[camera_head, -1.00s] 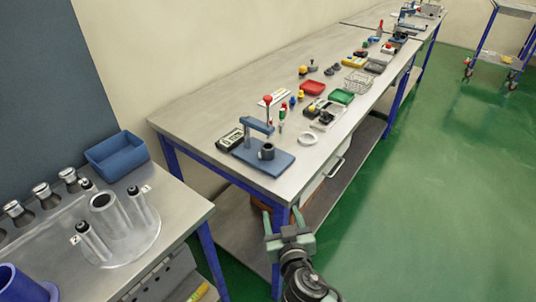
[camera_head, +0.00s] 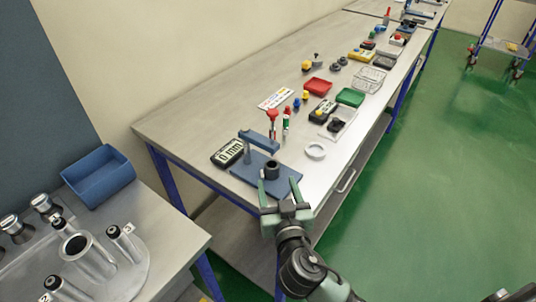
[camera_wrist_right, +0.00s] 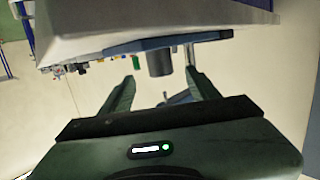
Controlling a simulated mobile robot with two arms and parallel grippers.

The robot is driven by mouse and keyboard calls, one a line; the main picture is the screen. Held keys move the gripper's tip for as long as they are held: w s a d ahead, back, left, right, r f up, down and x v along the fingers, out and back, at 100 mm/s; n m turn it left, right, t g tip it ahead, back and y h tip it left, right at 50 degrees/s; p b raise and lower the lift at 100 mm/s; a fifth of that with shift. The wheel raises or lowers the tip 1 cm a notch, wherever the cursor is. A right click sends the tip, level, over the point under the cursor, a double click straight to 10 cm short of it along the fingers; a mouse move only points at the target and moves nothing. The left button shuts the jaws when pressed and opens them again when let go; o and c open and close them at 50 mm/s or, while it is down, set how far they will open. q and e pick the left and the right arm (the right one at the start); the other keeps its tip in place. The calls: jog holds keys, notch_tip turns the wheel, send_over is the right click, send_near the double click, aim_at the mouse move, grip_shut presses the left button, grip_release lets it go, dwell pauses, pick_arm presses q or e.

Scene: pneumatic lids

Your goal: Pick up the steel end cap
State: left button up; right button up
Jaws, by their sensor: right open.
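A short dark grey cylinder (camera_head: 271,170) stands on the blue base (camera_head: 247,171) of a small press at the table's near end; it may be the steel end cap, but I cannot be sure. My right gripper (camera_head: 281,194) is open and empty, at the front edge of that base, with its fingers toward the cylinder. In the right wrist view, which is upside down, the dark cylinder (camera_wrist_right: 159,62) shows beyond and between the open fingers (camera_wrist_right: 160,85), apart from them. Several silver caps (camera_head: 46,206) stand on the left table. My left gripper is not in view.
The press arm and red knob (camera_head: 272,115) rise behind the cylinder. A digital gauge (camera_head: 228,153) lies left of the base, a white ring (camera_head: 316,151) right. A blue bin (camera_head: 98,174) stands on the left table.

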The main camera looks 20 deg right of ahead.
aim_at(273, 169)
jog(key=shift+x, duration=1.2)
jog(key=w+p, duration=0.1)
jog(key=w, duration=0.1)
jog(key=w+p, duration=0.1)
jog(key=shift+w+d+r+p, duration=0.15)
jog(key=shift+d+r+p, duration=0.05)
jog(key=shift+r+p, duration=0.15)
jog(key=shift+w+d+f, duration=0.1)
jog(key=shift+w+f, duration=0.2)
jog(key=shift+w, duration=0.25)
jog(key=shift+w+f, duration=0.25)
jog(key=shift+w, duration=0.4)
grip_shut()
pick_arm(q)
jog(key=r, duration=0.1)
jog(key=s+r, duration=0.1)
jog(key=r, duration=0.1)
